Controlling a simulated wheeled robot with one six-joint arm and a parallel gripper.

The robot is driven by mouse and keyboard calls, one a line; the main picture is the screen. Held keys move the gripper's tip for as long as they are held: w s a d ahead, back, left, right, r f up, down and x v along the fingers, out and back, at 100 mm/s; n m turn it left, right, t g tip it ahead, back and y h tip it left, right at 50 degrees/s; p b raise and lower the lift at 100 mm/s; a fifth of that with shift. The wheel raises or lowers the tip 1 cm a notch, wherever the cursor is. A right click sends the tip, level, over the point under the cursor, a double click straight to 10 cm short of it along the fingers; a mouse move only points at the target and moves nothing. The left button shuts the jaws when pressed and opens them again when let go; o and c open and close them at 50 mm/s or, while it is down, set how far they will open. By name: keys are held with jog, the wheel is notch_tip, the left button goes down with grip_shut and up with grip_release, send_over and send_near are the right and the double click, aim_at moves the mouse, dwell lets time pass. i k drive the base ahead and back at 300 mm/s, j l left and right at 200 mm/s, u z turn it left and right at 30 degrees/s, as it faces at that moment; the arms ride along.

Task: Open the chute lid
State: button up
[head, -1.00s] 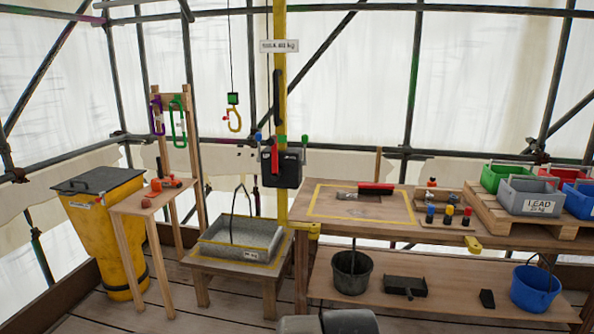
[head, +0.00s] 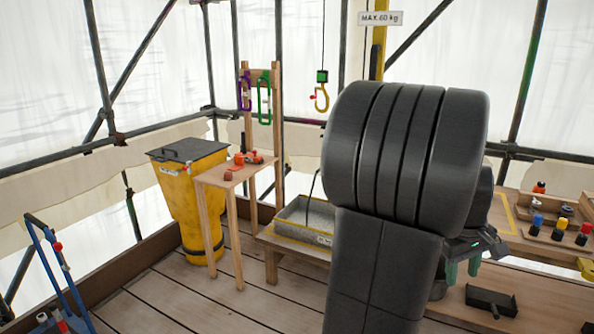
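The chute (head: 192,205) is a tall yellow tapered bin standing at the left of the deck in the head view. Its dark grey lid (head: 190,150) lies flat over the top, shut, with a small raised handle on it. A red and white part shows at the front edge beneath the lid. My gripper (head: 462,270) is right of centre, well away from the chute, partly hidden behind my large black arm link. Its two greenish fingers point down with a gap between them, and nothing shows between them.
A small wooden stand (head: 215,180) with orange items is close against the chute's right side. A rack with purple and green carabiners (head: 264,100) rises behind it. A blue frame (head: 55,265) stands at lower left. Bare deck lies before the chute.

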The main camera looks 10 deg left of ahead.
aim_at(191, 148)
jog(key=i+j+u, duration=0.6)
jog(key=i+u, duration=0.85)
jog(key=i, duration=0.15)
jog(key=i+u, duration=0.15)
jog(key=i, duration=0.75)
jog(key=i+l+u, duration=0.1)
jog(key=i, duration=1.8)
